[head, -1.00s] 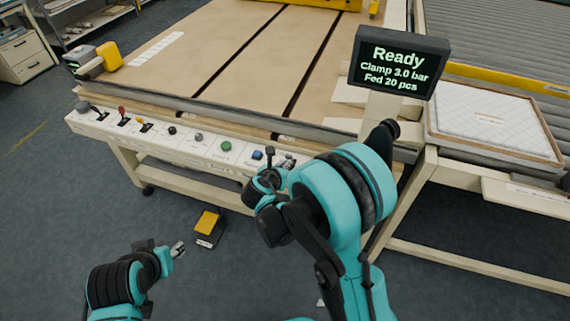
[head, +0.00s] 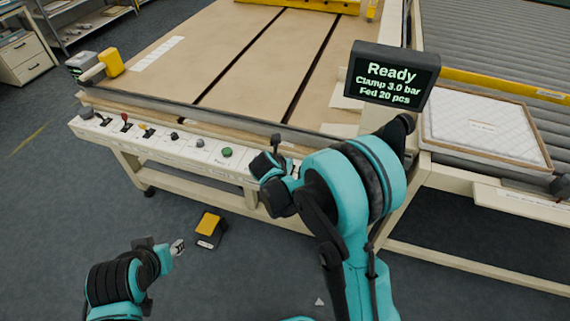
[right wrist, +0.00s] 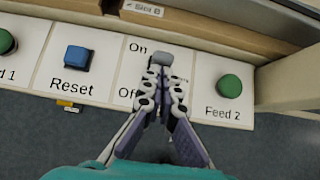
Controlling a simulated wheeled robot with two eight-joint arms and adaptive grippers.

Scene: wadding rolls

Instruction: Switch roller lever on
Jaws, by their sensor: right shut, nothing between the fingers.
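In the right wrist view, the roller lever's grey knob (right wrist: 162,59) shows just beyond the fingertips of my right gripper (right wrist: 163,76), about level with the printed "On". The "Off" print is lower, partly covered by the fingers. My right gripper is shut with nothing between its fingers; its tips are close to the knob, but contact is unclear. The lever's stem and base are hidden. In the head view, my right arm hides much of this panel end. My left gripper (head: 177,247) is low over the floor, away from the panel; its finger opening is too small to judge.
The blue Reset button (right wrist: 77,58) is left of the lever and the green Feed 2 button (right wrist: 230,86) is right of it. More levers and buttons line the panel (head: 188,146). The display (head: 393,73) reads Ready. A yellow-topped pedal (head: 209,229) stands on the floor.

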